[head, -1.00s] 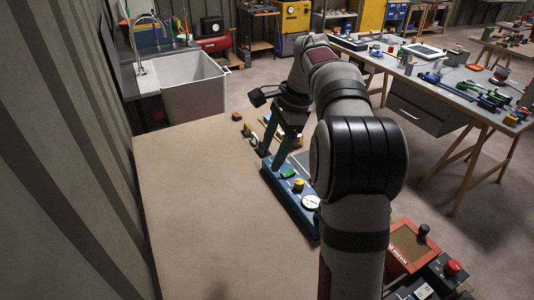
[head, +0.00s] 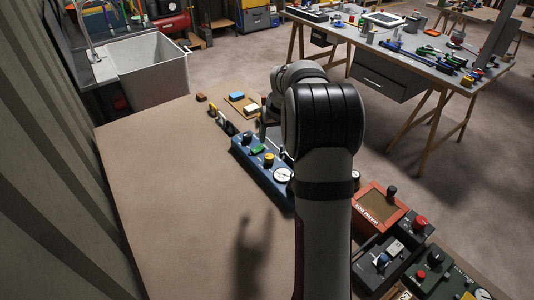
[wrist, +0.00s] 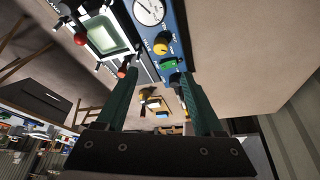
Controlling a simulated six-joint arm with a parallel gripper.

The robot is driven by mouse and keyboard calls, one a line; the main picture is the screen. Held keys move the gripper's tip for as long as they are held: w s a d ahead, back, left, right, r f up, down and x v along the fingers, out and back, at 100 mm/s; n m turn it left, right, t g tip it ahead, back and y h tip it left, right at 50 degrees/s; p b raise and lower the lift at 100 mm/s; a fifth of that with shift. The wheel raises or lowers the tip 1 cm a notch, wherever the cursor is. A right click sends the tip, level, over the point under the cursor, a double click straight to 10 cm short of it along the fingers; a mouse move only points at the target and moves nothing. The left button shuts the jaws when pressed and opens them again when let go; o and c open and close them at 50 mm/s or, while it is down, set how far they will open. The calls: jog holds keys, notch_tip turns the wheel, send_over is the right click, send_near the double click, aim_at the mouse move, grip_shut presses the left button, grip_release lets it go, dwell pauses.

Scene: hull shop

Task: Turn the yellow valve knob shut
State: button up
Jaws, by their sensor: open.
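The yellow valve knob (head: 268,159) sits on a long blue panel (head: 264,188), between a green handle (head: 258,149) and a round white gauge (head: 283,174). In the wrist view the yellow knob (wrist: 161,44) shows past the fingertips, with the green handle (wrist: 168,64) and the gauge (wrist: 149,11) near it. My gripper (wrist: 158,74) is open with nothing between its two dark green fingers. The knob appears beyond the fingers and apart from them. In the head view my own arm hides the gripper.
A pale panel with a screen (wrist: 104,35) and red knobs stands beside the blue panel. A board (head: 235,100) with small blocks lies beyond it. An orange-framed box (head: 378,210) and dark control boxes stand right of my arm. The table's left half (head: 170,190) is clear.

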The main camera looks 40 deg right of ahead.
aim_at(270, 157)
jog(key=x, duration=1.4)
jog(key=shift+w+f, duration=0.1)
jog(key=shift+f, duration=0.2)
grip_shut()
